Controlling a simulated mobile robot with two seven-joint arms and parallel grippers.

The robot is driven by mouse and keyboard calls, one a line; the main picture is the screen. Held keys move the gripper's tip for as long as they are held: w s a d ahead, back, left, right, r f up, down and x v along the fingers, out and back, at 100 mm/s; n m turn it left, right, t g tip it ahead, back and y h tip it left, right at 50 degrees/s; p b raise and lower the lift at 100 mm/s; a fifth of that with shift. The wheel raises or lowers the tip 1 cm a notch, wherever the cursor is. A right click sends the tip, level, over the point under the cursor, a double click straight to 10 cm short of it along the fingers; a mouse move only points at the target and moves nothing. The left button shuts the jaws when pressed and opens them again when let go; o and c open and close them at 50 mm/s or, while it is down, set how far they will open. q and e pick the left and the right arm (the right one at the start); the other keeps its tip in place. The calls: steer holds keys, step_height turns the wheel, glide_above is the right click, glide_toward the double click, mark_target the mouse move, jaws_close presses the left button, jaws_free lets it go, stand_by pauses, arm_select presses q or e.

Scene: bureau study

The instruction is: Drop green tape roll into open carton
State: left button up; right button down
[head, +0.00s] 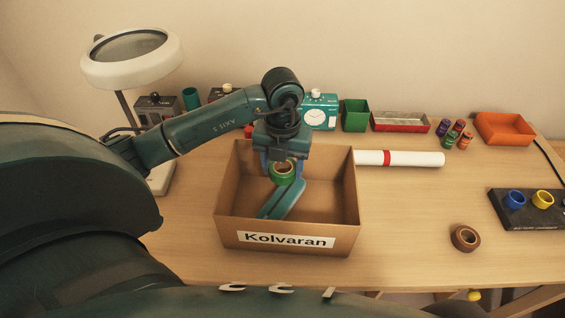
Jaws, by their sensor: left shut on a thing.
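The open carton (287,227) stands on the desk in the head view, with a "Kolvaran" label on its front. My left gripper (283,172) points down over the carton's opening. It is shut on the green tape roll (284,173), which shows a brown core. A teal elongated object (283,200) lies inside the carton, below the roll. The gripper partly hides the carton's back wall. My right gripper is not in view.
A brown tape roll (465,238) lies to the right. A white paper tube (402,158) lies behind the carton's right side. A magnifier lamp (130,62) stands left. An orange tray (504,128) and a black holder (528,211) are at the right. Desk between is clear.

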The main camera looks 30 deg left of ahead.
arm_select(q)
steer(key=o, duration=1.1)
steer(key=shift+c, duration=0.2)
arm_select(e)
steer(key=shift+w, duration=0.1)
arm_select(q)
step_height(320, 180, up, 8)
steer(key=shift+f, duration=0.2)
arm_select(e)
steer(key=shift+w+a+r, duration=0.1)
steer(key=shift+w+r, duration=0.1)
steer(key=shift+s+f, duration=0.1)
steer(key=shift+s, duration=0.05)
